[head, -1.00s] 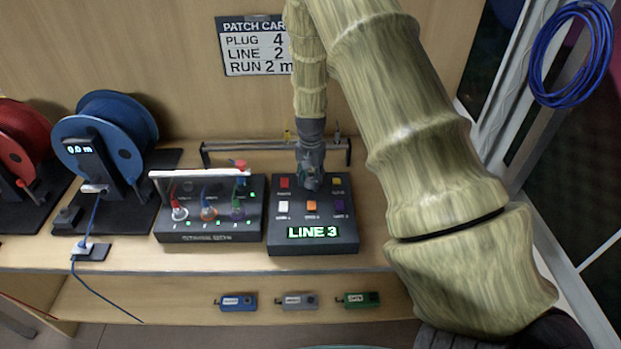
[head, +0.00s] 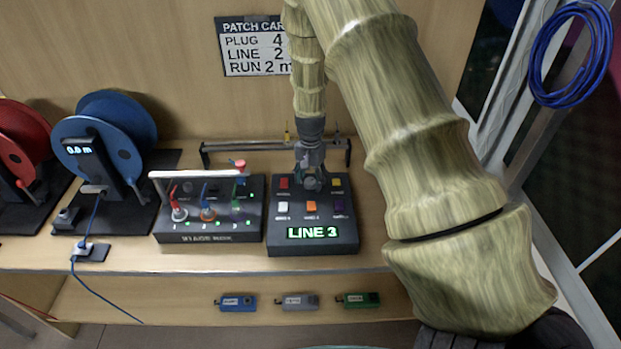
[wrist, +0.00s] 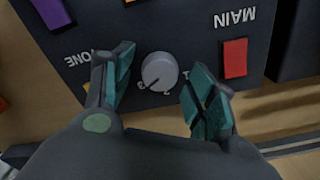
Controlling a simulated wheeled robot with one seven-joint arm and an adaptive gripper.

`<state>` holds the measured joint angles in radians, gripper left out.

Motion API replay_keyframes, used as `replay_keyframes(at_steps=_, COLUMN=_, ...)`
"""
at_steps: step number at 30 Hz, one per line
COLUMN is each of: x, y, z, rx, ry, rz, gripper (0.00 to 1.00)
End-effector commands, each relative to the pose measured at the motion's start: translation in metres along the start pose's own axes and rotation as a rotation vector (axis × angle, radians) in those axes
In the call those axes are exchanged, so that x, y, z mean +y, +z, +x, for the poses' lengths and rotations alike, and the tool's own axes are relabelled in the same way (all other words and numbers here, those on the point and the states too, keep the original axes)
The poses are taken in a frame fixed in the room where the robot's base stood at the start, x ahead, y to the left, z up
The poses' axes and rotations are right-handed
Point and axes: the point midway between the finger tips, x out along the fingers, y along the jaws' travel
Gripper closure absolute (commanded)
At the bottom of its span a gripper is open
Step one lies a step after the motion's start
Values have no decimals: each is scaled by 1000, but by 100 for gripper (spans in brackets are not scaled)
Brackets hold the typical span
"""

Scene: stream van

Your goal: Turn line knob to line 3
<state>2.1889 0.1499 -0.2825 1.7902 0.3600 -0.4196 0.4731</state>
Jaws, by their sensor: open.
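The line knob (wrist: 160,72) is a round grey dial on the dark button box (head: 312,220), with small numbers around it in the wrist view. The box's green display (head: 313,233) reads LINE 3. My gripper (wrist: 157,85) is open, one teal-padded finger on each side of the knob, with a visible gap on both sides. In the head view my gripper (head: 311,172) is above the back of the box, and the knob (head: 312,184) shows just below it.
Red, yellow, white, orange and purple buttons surround the knob. A switch box (head: 209,215) with several levers stands at left. Cable reels (head: 105,140) stand farther left. A patch card (head: 252,45) on the wall reads LINE 2. A rail (head: 230,147) runs behind the boxes.

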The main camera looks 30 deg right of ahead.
Motion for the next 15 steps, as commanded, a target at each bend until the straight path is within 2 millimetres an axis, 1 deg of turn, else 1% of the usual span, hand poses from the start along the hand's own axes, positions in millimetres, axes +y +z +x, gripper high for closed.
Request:
replay_keyframes(at_steps=5, x=0, y=0, z=-1, rx=-1, ry=1, rz=0, gripper=43)
replay_keyframes(at_steps=8, x=0, y=0, z=-7, rx=0, ry=0, rz=-1, gripper=43)
replay_keyframes(at_steps=11, x=0, y=0, z=-18, rx=0, ry=-1, rz=-1, gripper=43)
replay_keyframes(at_steps=15, x=0, y=0, z=-41, rx=1, ry=-1, rz=-1, gripper=43)
